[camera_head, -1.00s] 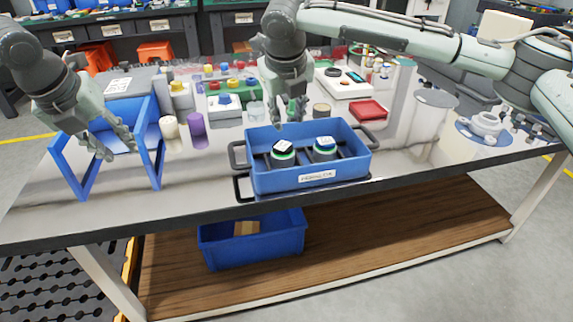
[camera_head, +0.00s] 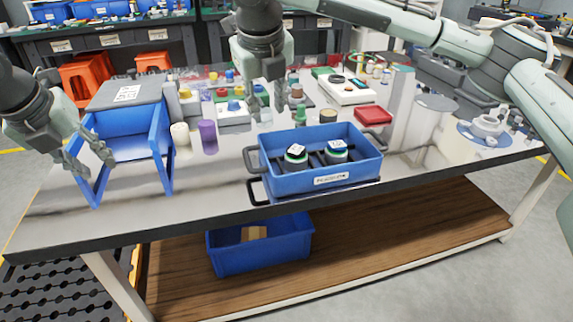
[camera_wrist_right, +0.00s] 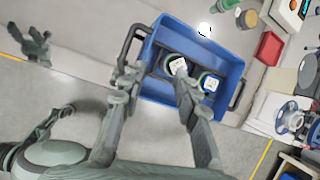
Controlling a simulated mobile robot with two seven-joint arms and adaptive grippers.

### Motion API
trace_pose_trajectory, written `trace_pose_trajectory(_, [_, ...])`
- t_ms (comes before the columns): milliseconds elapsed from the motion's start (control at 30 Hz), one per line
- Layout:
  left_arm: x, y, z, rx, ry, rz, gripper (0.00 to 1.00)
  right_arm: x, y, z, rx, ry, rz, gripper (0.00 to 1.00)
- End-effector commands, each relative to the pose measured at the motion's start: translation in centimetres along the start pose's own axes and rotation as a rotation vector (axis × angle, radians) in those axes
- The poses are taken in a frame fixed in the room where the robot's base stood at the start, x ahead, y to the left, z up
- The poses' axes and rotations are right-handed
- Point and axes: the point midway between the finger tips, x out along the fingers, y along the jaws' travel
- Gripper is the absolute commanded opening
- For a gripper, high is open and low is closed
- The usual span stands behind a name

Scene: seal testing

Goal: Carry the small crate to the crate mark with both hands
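The small blue crate (camera_head: 322,179) stands on the table near its front edge, with a white label and dark side handles. Two dark round parts with green rings (camera_head: 296,157) sit in it. My right gripper (camera_head: 266,108) is open and empty above the crate's back left side. In the right wrist view its spread fingers (camera_wrist_right: 157,88) point toward the crate (camera_wrist_right: 180,35), near the left handle (camera_wrist_right: 131,45). My left gripper (camera_head: 88,160) is open and empty at the blue frame-like stand. A black outline (camera_head: 252,190) shows under the crate's left; whether it is the crate mark I cannot tell.
The blue stand (camera_head: 165,148) is left of the crate, with white and purple cylinders (camera_head: 208,137) between. A red tray (camera_head: 373,115) and a dark-topped jar (camera_head: 328,116) lie behind. Another blue bin (camera_head: 262,252) is on the lower shelf.

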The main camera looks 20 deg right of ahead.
Motion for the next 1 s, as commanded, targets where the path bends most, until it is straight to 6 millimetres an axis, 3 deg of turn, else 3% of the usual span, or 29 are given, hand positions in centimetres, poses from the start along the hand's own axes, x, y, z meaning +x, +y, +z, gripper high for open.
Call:
trace_pose_trajectory(100, [0.0, 0.0, 0.0, 0.0, 0.0, 0.0, 0.31, -2.5, -0.1, 0.1, 0.0, -0.002, 0.0, 0.31])
trace_pose_trajectory(333, [0.0, 0.0, 0.0, 0.0, 0.0, 0.0, 0.31, -5.3, -0.3, -0.1, 0.002, 0.0, -0.002, 0.31])
trace_pose_trajectory(1000, [0.0, 0.0, 0.0, 0.0, 0.0, 0.0, 0.31, -5.8, -0.3, -0.1, 0.002, 0.001, -0.002, 0.31])
